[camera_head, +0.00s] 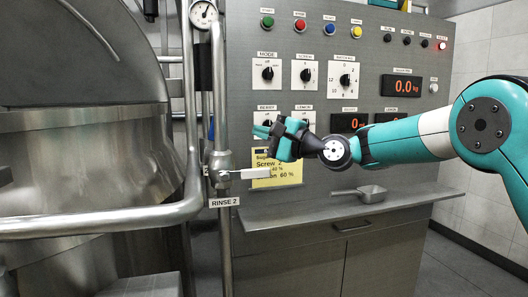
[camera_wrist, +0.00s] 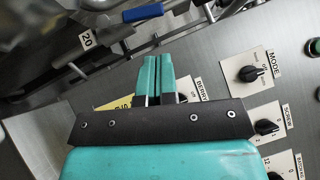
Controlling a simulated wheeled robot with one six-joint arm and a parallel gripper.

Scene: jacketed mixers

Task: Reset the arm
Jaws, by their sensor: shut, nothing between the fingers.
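My teal arm reaches in from the right side of the head view. My gripper (camera_head: 262,131) points left, in front of the lower left part of the control panel (camera_head: 377,58). In the wrist view its two teal fingers (camera_wrist: 156,62) lie side by side, shut, with nothing between them. The gripper and wrist hide part of the lower row of knobs. The yellow note (camera_head: 277,172) is just below the gripper and partly covered at its left by a white valve handle (camera_head: 251,173).
A vertical pipe with a gauge (camera_head: 203,14) and a valve labelled RINSE 2 (camera_head: 223,202) stands left of the gripper. A large steel mixer (camera_head: 80,150) fills the left. A metal scoop (camera_head: 360,194) lies on the shelf (camera_head: 300,214) below the panel.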

